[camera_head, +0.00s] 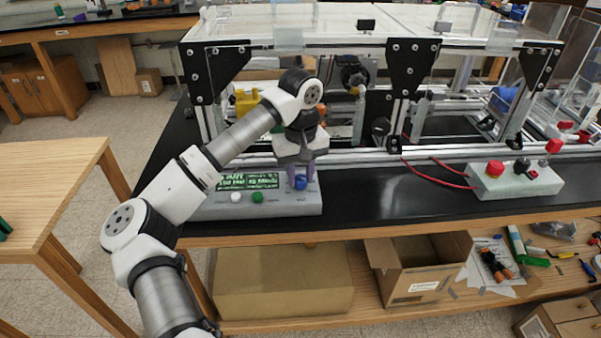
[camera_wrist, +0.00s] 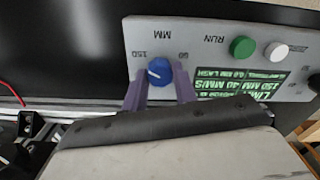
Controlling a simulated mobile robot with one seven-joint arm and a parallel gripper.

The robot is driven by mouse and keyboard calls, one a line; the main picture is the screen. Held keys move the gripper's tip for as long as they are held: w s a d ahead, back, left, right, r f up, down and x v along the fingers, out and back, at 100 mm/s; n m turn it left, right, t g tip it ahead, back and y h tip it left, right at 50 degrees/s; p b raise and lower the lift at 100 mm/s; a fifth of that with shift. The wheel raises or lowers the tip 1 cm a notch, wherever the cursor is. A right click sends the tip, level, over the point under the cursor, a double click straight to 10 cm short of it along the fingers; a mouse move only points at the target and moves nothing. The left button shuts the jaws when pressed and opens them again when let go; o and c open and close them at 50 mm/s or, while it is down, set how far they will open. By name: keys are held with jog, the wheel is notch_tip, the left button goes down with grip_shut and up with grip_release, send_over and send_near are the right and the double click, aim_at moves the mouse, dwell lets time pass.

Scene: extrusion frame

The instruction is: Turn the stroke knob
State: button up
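The stroke knob is the blue knob (camera_head: 300,182) on the grey control box (camera_head: 275,207). In the wrist view the blue knob (camera_wrist: 159,71) has a white pointer line and sits between printed "150" and "50" marks, with "MM" beside it. The pointer is turned toward the "150" side. My gripper (camera_head: 300,173) is above the knob, pointing down. In the wrist view the two purple fingers of my gripper (camera_wrist: 159,80) stand one on each side of the knob. Narrow gaps seem to show between fingers and knob, so it looks open.
A green button (camera_wrist: 243,48) and a white button (camera_wrist: 277,51) are close by on the box, beside a lit green display (camera_wrist: 245,83). The extrusion frame (camera_head: 407,65) stands behind. A box with red buttons (camera_head: 515,180) is to the right.

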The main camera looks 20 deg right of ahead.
jog(key=shift+c, duration=0.7)
